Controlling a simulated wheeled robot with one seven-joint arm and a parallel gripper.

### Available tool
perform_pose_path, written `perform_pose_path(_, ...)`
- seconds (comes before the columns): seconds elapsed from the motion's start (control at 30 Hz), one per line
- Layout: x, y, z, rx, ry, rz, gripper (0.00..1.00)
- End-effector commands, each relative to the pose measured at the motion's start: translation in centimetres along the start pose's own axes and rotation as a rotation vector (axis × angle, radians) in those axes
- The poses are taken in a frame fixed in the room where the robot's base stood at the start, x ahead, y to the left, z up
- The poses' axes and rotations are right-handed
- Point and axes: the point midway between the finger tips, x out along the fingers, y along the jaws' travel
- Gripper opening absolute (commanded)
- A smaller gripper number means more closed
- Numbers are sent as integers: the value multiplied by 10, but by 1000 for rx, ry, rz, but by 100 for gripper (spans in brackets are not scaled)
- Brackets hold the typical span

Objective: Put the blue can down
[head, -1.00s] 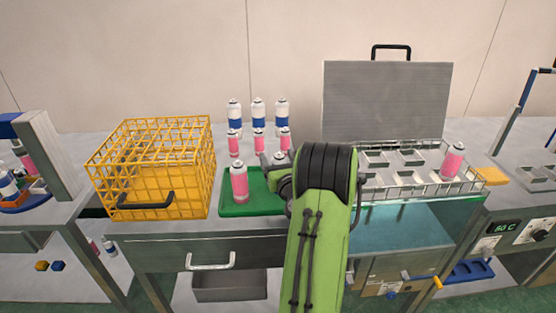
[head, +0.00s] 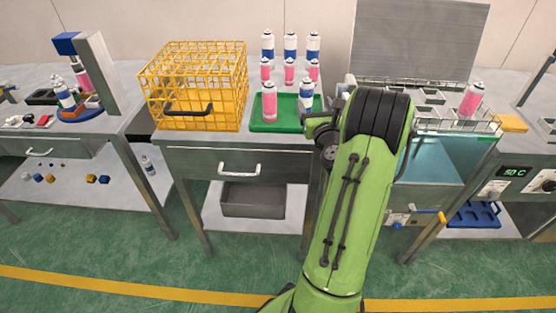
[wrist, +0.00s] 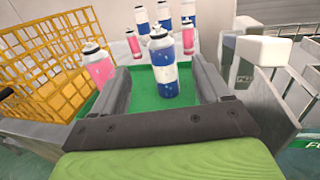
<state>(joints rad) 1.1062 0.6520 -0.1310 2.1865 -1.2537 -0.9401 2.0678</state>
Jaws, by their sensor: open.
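The blue can (head: 306,94), white with blue bands, stands upright on the green tray (head: 262,127), just right of a pink can (head: 269,104). In the wrist view the blue can (wrist: 164,72) shows between the two fingers of my gripper (wrist: 160,64), with a gap on both sides. My gripper is open and holds nothing. In the head view my gripper (head: 318,118) is at the tray's right side, partly hidden by my green arm. The wrist view also shows the green tray (wrist: 140,104) under the can.
Several blue-banded cans (head: 290,46) and pink cans (head: 289,72) stand behind the tray. A yellow wire cage (head: 195,85) is to its left. A wire rack with a pink can (head: 471,100) and a raised grey lid (head: 420,40) are at right.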

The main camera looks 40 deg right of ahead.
Motion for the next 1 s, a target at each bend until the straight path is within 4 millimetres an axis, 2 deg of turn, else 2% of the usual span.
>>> perform_pose_path(0.07,1,22,8,-73,5,58,76)
perform_pose_path(0.17,-8,101,29,-388,14,276,76)
perform_pose_path(0.2,-21,145,38,-588,5,404,76)
perform_pose_path(0.23,-36,178,42,-757,-10,508,76)
perform_pose_path(0.27,-55,209,46,-935,-32,614,76)
perform_pose_path(0.3,-84,241,47,-1168,-72,744,76)
perform_pose_path(0.37,-131,274,47,-1504,-155,924,76)
perform_pose_path(0.4,-164,287,46,-1717,-222,1034,76)
perform_pose_path(0.47,-213,293,43,-2018,-336,1187,76)
perform_pose_path(0.5,-244,289,42,-2202,-420,1281,76)
perform_pose_path(0.6,-311,263,37,-2559,-629,1489,76)
perform_pose_path(0.63,-326,253,36,-2633,-686,1540,76)
perform_pose_path(0.67,-339,244,34,2577,707,-1517,76)
perform_pose_path(0.7,-353,233,32,2486,724,-1481,76)
perform_pose_path(0.8,-372,216,29,2357,746,-1438,76)
perform_pose_path(1.0,-375,212,28,2328,748,-1435,76)
